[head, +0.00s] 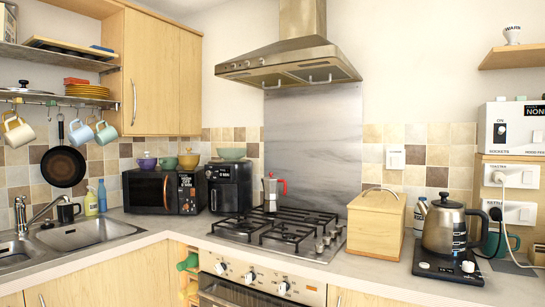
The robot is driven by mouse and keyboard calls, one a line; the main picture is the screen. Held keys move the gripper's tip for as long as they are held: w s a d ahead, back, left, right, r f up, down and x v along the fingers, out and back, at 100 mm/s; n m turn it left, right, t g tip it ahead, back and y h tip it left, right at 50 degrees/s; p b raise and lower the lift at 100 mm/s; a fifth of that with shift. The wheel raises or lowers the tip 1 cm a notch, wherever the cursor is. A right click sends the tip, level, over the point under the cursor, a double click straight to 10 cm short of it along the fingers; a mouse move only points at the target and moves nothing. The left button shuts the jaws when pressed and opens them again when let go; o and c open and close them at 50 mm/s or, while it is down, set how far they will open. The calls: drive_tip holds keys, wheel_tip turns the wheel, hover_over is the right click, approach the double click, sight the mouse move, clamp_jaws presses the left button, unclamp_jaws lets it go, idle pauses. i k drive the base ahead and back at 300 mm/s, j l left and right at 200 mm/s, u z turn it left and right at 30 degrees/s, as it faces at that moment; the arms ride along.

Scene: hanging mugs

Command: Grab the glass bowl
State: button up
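A pale green bowl (232,154) sits on top of the black air fryer (230,187) at the back of the counter; I cannot tell from this view whether it is glass. No clearly transparent bowl shows. My gripper and arm are not in view.
A black microwave (150,191) with cups on top stands left of the fryer. A moka pot (271,193) stands on the gas hob (280,230). A wooden box (376,222) and kettle (447,225) stand right. A range hood (288,68) overhangs the hob. Mugs hang at left.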

sight(227, 153)
drive_tip(key=i+j+z, duration=0.45)
drive_tip(key=i+j, duration=0.3)
drive_tip(key=i+j+z, duration=0.1)
drive_tip(key=i+j, duration=0.6)
drive_tip(key=j, duration=0.2)
drive_tip(key=z, duration=0.05)
